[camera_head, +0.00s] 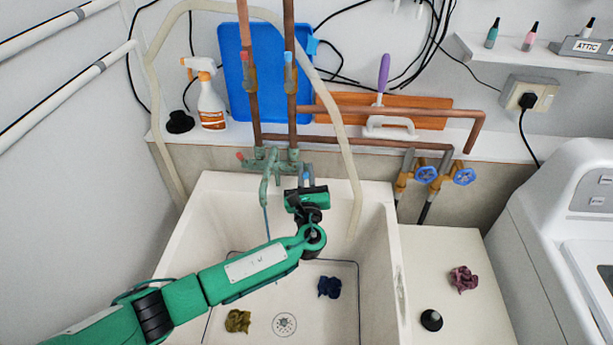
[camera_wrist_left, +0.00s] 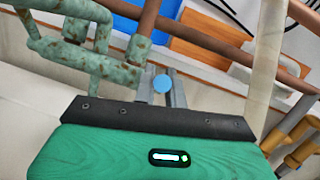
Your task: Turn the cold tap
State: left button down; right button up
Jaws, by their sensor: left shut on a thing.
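The cold tap (camera_head: 306,177) is the blue-marked handle on the right side of the green, worn faucet (camera_head: 268,166) above the sink. In the left wrist view its round blue cap (camera_wrist_left: 163,84) sits between my two grey fingers. My left gripper (camera_head: 307,171) is shut on the cold tap, with the green arm reaching over the sink from the lower left. The red-marked handle (camera_head: 240,156) is on the faucet's left side. The faucet also shows at upper left in the left wrist view (camera_wrist_left: 75,50). My right gripper is out of view.
The white sink (camera_head: 385,270) holds dark blue and olive cloths. Copper pipes (camera_head: 291,100) rise behind the faucet, and a beige hose (camera_head: 345,140) hangs beside my gripper. Blue-wheeled valves (camera_head: 426,174) stand to the right. A spray bottle (camera_head: 211,104) is on the ledge.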

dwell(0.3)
pick_arm(q)
jog(key=c, duration=1.5)
grip_release()
jog(key=shift+s, duration=0.1)
jog(key=shift+p+v, duration=1.05)
jog(key=shift+v, duration=4.9)
